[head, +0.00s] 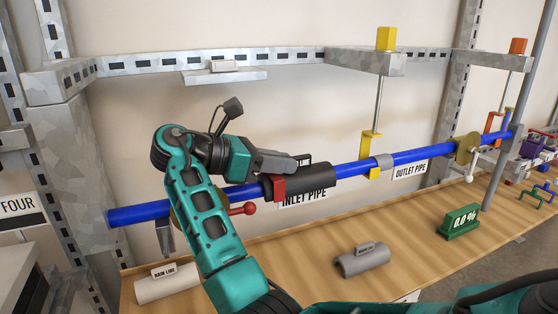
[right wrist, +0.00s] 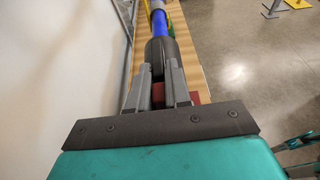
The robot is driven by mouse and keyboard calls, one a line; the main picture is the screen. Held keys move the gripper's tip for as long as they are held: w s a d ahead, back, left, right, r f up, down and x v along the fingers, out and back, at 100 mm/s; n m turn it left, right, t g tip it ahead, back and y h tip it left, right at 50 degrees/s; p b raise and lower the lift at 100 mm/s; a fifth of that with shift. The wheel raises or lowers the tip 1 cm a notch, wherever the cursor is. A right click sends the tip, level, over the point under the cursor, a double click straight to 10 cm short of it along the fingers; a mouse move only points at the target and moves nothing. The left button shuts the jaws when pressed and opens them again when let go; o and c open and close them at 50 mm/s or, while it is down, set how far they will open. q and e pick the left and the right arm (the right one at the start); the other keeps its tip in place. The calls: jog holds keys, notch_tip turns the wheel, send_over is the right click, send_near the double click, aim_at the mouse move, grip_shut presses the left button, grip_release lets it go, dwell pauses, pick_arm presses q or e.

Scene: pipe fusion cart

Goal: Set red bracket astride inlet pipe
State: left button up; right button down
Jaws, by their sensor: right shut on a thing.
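The red bracket (head: 276,188) is at the blue inlet pipe (head: 150,213), beside the left end of a black sleeve (head: 312,182). Its red body covers the pipe's near side, but I cannot tell whether it is fully seated. My right gripper (head: 289,164) reaches in from the left above the pipe and is shut on the bracket's upper part. In the right wrist view the right gripper's fingers (right wrist: 157,72) point along the pipe, with red bracket (right wrist: 195,97) showing between and right of them. My left gripper is not in view.
A red-knobbed handle (head: 248,208) sticks out left of the bracket. A yellow clamp (head: 370,155) and a grey collar (head: 383,161) stand further right. A white tube (head: 168,284), a grey half-shell (head: 362,262) and a green display (head: 459,222) are on the wooden bench (head: 310,250).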

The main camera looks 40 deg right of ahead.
jog(key=c, duration=1)
grip_release()
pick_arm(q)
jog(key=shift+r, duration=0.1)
pick_arm(e)
jog(key=v, duration=0.6)
jog(key=shift+w+a+p, duration=0.1)
jog(key=shift+a+p, duration=0.2)
jog(key=shift+p, duration=0.05)
jog(key=shift+w+a+r, duration=0.1)
jog(key=shift+a+r, duration=0.1)
jog(key=shift+a, duration=0.25)
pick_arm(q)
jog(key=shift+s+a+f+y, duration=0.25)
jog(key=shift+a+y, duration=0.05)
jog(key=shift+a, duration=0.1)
